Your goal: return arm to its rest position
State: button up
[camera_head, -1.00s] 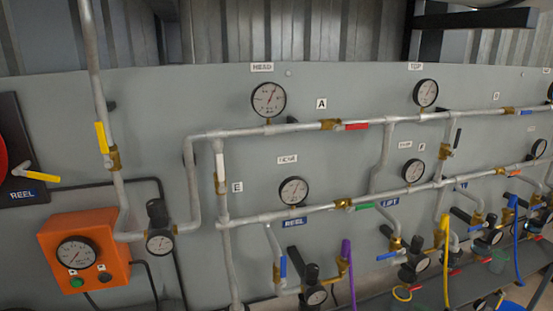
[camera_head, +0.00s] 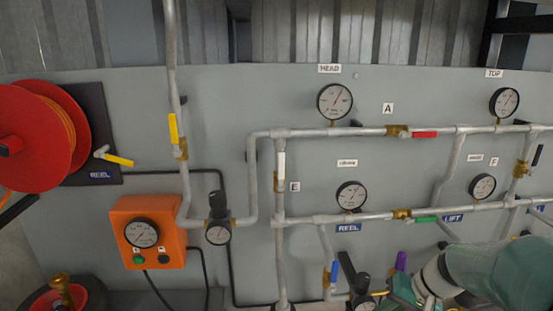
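My arm (camera_head: 495,272), teal with a pale joint (camera_head: 432,279), reaches in from the lower right in front of the pipe panel.
A grey panel (camera_head: 330,100) carries pipes, gauges and coloured valve levers. A red hose reel (camera_head: 30,140) is at the left. An orange box (camera_head: 150,205) with a gauge and buttons stands below it. A red round object with a brass fitting (camera_head: 62,290) is at the lower left.

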jog(key=s+a+r+n+t+h, duration=0.1)
jog(key=s+a+r+h, duration=0.1)
jog(key=s+a+r, duration=0.3)
jog(key=s+a+r+n+t+h, duration=0.1)
jog(key=s+a+r+n+h, duration=0.1)
jog(key=s+a+r, duration=0.3)
jog(key=s+r+h, duration=0.1)
jog(key=s, duration=0.3)
jog(key=shift+s+t, duration=0.35)
jog(key=shift+t, duration=0.05)
